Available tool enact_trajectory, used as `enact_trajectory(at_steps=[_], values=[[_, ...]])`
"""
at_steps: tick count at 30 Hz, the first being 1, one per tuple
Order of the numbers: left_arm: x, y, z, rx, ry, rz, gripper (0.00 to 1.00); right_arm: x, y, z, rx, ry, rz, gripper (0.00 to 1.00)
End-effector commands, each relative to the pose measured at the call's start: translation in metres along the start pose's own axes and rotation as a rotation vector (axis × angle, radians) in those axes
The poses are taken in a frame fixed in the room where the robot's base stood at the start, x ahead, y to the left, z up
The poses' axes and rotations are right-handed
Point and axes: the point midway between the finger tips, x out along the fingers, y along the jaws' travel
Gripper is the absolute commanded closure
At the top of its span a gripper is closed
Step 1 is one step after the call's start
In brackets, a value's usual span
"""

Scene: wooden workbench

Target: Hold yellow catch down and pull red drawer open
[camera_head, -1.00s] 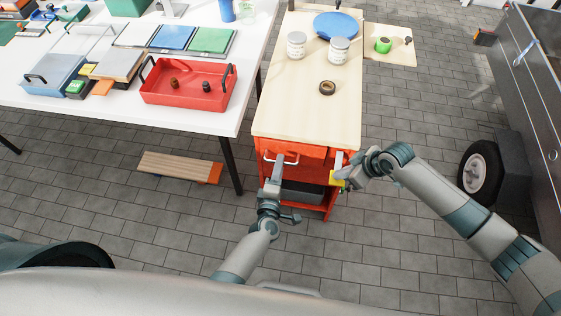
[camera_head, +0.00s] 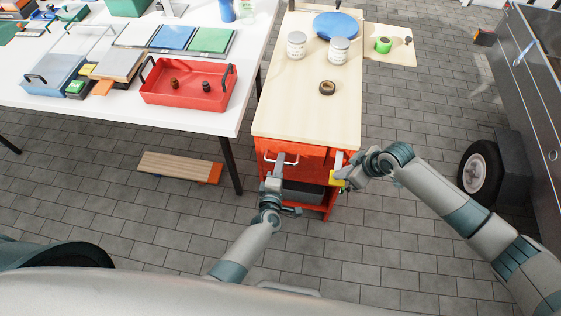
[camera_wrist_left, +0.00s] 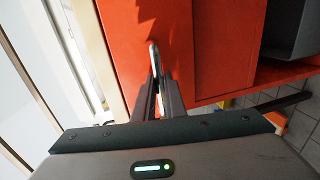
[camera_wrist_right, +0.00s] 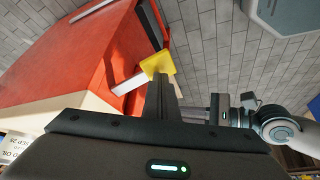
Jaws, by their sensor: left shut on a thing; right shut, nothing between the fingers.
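The red drawer (camera_head: 308,158) is in the front of the red cabinet under the wooden top; I cannot tell if it stands out. Its pale bar handle (camera_head: 294,161) shows edge-on in the left wrist view (camera_wrist_left: 154,54). My left gripper (camera_head: 279,159) is shut on this handle, fingers on both sides of it. The yellow catch (camera_head: 337,181) is on the cabinet's right side and shows as a yellow block in the right wrist view (camera_wrist_right: 157,64). My right gripper (camera_head: 348,178) is shut and empty, its fingertips at the catch, seemingly touching; the contact is partly hidden.
A dark grey bin (camera_head: 303,196) sits in the cabinet below the drawer. A white table (camera_head: 120,110) with a red tray (camera_head: 185,99) stands to the left. The floor in front is clear.

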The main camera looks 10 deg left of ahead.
Motion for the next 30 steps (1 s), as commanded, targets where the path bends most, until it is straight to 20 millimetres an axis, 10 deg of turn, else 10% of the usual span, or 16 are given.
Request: enact_trajectory(at_steps=[30], values=[[-0.044,-0.011,0.000,0.002,-0.001,-0.003,1.00,0.000,0.000,0.001,0.000,-0.001,0.000,1.00]])
